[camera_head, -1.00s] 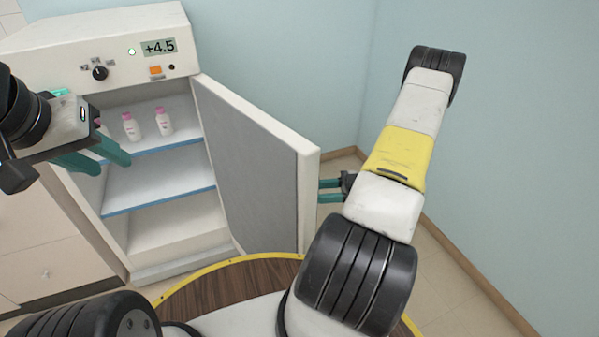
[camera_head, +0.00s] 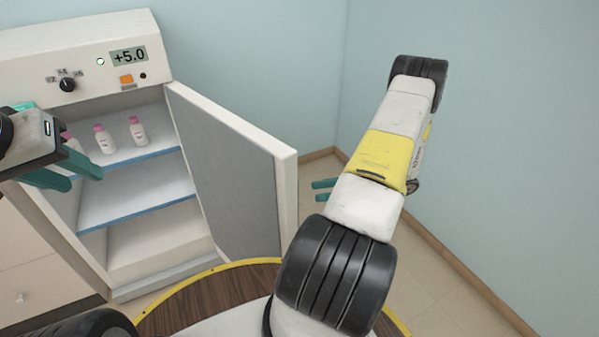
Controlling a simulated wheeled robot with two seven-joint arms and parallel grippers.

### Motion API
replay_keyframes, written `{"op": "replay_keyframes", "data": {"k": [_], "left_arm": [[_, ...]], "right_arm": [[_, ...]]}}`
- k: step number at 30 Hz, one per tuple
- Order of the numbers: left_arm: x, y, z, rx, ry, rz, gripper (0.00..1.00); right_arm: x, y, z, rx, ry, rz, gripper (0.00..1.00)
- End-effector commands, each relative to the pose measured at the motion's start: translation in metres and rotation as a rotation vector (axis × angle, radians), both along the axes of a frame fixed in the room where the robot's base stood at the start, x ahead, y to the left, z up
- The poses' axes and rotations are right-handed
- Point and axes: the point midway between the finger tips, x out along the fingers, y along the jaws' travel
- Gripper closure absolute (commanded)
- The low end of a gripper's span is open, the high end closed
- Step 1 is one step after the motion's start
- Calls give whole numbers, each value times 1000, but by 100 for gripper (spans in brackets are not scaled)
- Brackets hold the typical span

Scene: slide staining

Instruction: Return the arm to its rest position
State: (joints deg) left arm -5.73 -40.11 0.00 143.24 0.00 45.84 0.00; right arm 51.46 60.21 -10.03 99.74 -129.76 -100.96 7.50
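My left gripper (camera_head: 72,174) is at the left edge, in front of the open fridge (camera_head: 63,98). Its teal fingers are apart, with nothing seen between them. My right arm crosses the middle of the view. The rest of that gripper is hidden behind my arm.
Pink-capped bottles stand on the fridge's upper shelf (camera_head: 155,154); one is partly hidden by my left gripper. The lower shelf (camera_head: 140,200) is empty. The door stands wide open close to my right gripper. Walls close the back and right.

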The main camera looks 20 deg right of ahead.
Motion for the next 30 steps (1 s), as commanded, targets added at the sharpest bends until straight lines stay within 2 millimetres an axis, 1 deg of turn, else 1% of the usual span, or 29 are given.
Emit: {"op": "replay_keyframes", "data": {"k": [6, 8, 10, 11, 14, 15, 17, 18, 20, 21, 22, 23, 24, 26, 27, 28, 30], "left_arm": [[0, 0, 0, 0, 0, 0, 64], [0, 0, 0, 0, 0, 0, 64], [0, 0, 0, 0, 0, 0, 64], [0, 0, 0, 0, 0, 0, 64], [0, 0, 0, 0, 0, 0, 64], [0, 0, 0, 0, 0, 0, 64], [0, 0, 0, 0, 0, 0, 64], [0, 0, 0, 0, 0, 0, 64], [0, 0, 0, 0, 0, 0, 64], [0, 0, 0, 0, 0, 0, 64], [0, 0, 0, 0, 0, 0, 64], [0, 0, 0, 0, 0, 0, 64], [0, 0, 0, 0, 0, 0, 64], [0, 0, 0, 0, 0, 0, 64], [0, 0, 0, 0, 0, 0, 64], [0, 0, 0, 0, 0, 0, 64], [0, 0, 0, 0, 0, 0, 64]], "right_arm": [[0, 0, 0, 0, 0, 0, 64], [4, 1, 1, -11, -4, -6, 64], [17, 2, 5, -53, -19, -28, 64], [27, 2, 8, -83, -30, -46, 64], [76, 3, 26, -232, -80, -142, 64], [101, 3, 37, -305, -104, -198, 64], [139, 1, 59, -415, -136, -297, 64], [162, -1, 76, -481, -153, -366, 64], [193, -3, 103, -567, -170, -473, 64], [209, -5, 123, -617, -177, -545, 64], [220, -6, 139, -651, -180, -599, 64], [228, -8, 155, -681, -179, -654, 64], [237, -9, 177, -715, -173, -727, 64], [244, -9, 208, -753, -152, -833, 64], [244, -9, 228, -772, -131, -902, 64], [243, -8, 242, -780, -113, -951, 64], [232, -3, 272, -790, -54, -1058, 64]]}}
